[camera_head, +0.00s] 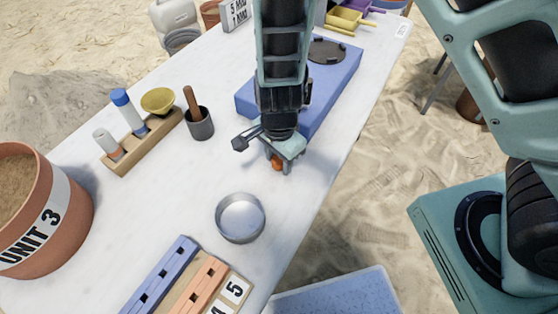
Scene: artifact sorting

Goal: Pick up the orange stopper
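The orange stopper (277,163) is a small rounded orange thing low at my gripper (279,164), near the table's right edge. Only part of it shows, because the gripper body and fingers cover the rest. My gripper points down over it, with a finger on either side. I cannot tell whether the fingers touch the stopper or whether it rests on the table.
A round metal dish (240,218) stands just in front on the white table (190,185). A blue box (335,90) lies behind my gripper. A grey mortar with pestle (200,123) and a wooden rack (143,142) stand left. A terracotta pot (62,205) is far left.

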